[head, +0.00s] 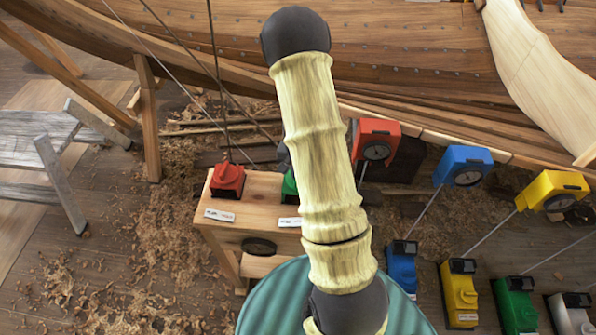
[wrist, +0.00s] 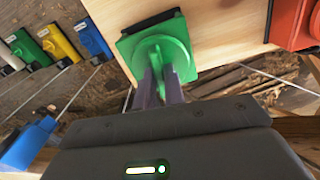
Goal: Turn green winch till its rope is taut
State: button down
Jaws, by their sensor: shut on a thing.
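The green winch (wrist: 180,38) sits on a dark base plate on a pale wooden bench in the wrist view. My gripper (wrist: 160,72) reaches up to it, and its two fingers are shut on part of the winch; the gripped part is mostly hidden between them. In the head view my arm covers most of the green winch (head: 289,187), so only a green sliver shows. My gripper is hidden there too. Thin ropes run down from the upper left towards the bench; I cannot tell how taut the green winch's rope is.
A red winch (head: 227,181) stands on the bench (head: 215,236) left of the green one. Red, blue and yellow boxes with dials line the hull at right, with coloured units and rods below. A grey trestle (head: 60,165) stands left; shavings cover the floor.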

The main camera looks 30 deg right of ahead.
jog(key=c, duration=1.5)
grip_release()
notch_tip(320, 180, up, 18)
jog(key=shift+f+b, duration=0.25)
jog(key=shift+b, duration=0.35)
jog(key=s+a+n+t, duration=0.1)
jog(key=s+a+n, duration=0.1)
jog(key=s+a, duration=0.2)
jog(key=s+a+n, duration=0.3)
jog(key=s+a, duration=0.1)
jog(key=a, duration=0.1)
jog(key=s+a+n+t, duration=0.1)
jog(key=s+a+n, duration=0.2)
jog(key=s+a, duration=0.1)
jog(key=shift+s+a+t, duration=0.2)
jog(key=shift+a+t, duration=0.1)
